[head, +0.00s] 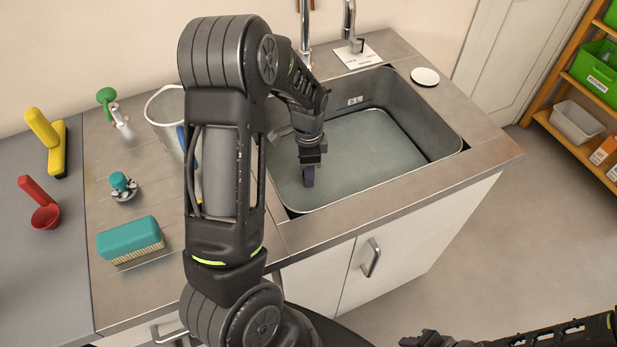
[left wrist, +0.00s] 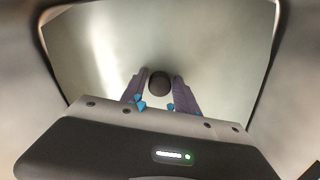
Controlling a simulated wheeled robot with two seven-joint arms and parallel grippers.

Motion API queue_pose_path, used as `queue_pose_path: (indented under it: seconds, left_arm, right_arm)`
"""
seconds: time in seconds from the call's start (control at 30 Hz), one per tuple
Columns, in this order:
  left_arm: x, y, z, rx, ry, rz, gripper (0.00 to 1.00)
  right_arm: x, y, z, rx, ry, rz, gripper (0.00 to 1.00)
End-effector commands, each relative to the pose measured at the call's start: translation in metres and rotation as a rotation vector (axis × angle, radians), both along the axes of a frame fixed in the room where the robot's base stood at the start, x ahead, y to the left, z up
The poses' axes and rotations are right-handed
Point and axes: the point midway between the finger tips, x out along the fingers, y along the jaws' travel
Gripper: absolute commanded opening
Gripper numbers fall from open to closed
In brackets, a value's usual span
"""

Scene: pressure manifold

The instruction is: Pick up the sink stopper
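A dark round piece that looks like the sink stopper (left wrist: 159,84) shows in the left wrist view, between my left fingertips, with a small gap on each side. In the head view it is hidden behind my left gripper (head: 308,175), which reaches down into the left part of the sink basin (head: 385,150). In the left wrist view my left gripper (left wrist: 160,80) is open, its two purple-grey fingers either side of the dark piece. My right gripper (head: 425,341) is only partly seen at the bottom edge, away from the sink; its fingers are unclear.
The basin walls and the faucet (head: 349,30) stand around my left arm. A white disc (head: 425,76) lies on the back right counter. On the left are a clear pitcher (head: 165,115), a teal brush (head: 130,238), a red scoop (head: 42,210) and a yellow-handled brush (head: 50,140).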

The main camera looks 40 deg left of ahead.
Motion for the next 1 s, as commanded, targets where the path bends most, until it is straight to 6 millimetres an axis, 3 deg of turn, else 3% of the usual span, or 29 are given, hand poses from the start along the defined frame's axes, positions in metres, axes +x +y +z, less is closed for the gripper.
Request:
queue_pose_path:
  seconds: [0.43, 0.83, 1.0]
  left_arm:
    - [0.0, 0.0, 0.0, 0.0, 0.0, 0.0, 0.0]
    - [0.0, 0.0, 0.001, 0.001, -0.001, 0.0, 0.0]
    - [0.001, 0.0, 0.015, 0.001, -0.004, 0.0, 0.0]
  right_arm:
    - [0.0, 0.0, 0.0, 0.0, 0.0, 0.0, 0.36]
    - [0.0, 0.0, 0.0, 0.0, 0.0, 0.0, 0.36]
    - [0.0, 0.0, -0.002, 0.0, 0.0, 0.0, 0.36]
